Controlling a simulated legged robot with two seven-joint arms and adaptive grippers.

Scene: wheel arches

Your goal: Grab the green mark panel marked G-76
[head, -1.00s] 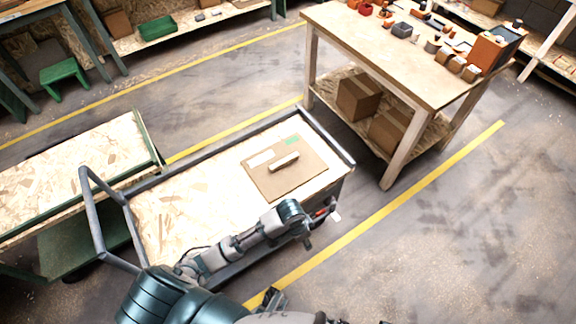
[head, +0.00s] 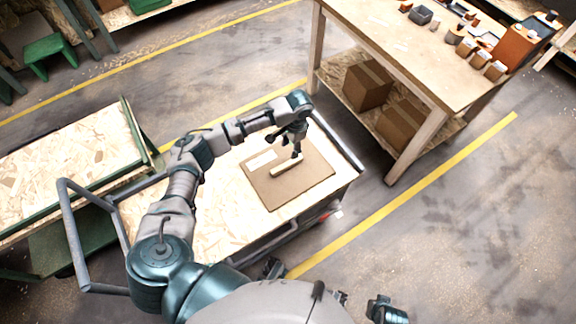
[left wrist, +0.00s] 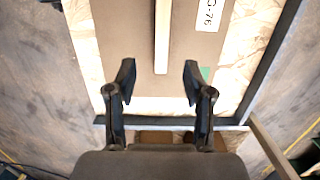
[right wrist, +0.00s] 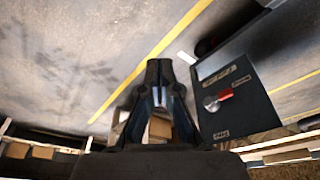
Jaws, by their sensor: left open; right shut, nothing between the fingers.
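The brown panel (head: 262,181) lies flat on the cart's wooden top, with a pale wooden handle (head: 285,170) along its middle. The left wrist view shows its brown surface (left wrist: 120,35), the handle (left wrist: 162,40), a white label (left wrist: 209,14) reading "G-76" and part of a green mark (left wrist: 206,73). My left gripper (head: 296,152) is open above the panel near one end of the handle. In the left wrist view its fingers (left wrist: 160,78) stand apart on either side of the handle's line, not closed on it. My right gripper (right wrist: 159,78) is shut and empty, away from the panel.
The cart (head: 225,195) has a raised rail and a grey push handle (head: 72,225). A wooden workbench (head: 400,55) with boxes beneath stands at the back right. A dark face with a red knob (right wrist: 217,101) is near my right gripper. The floor at right is clear.

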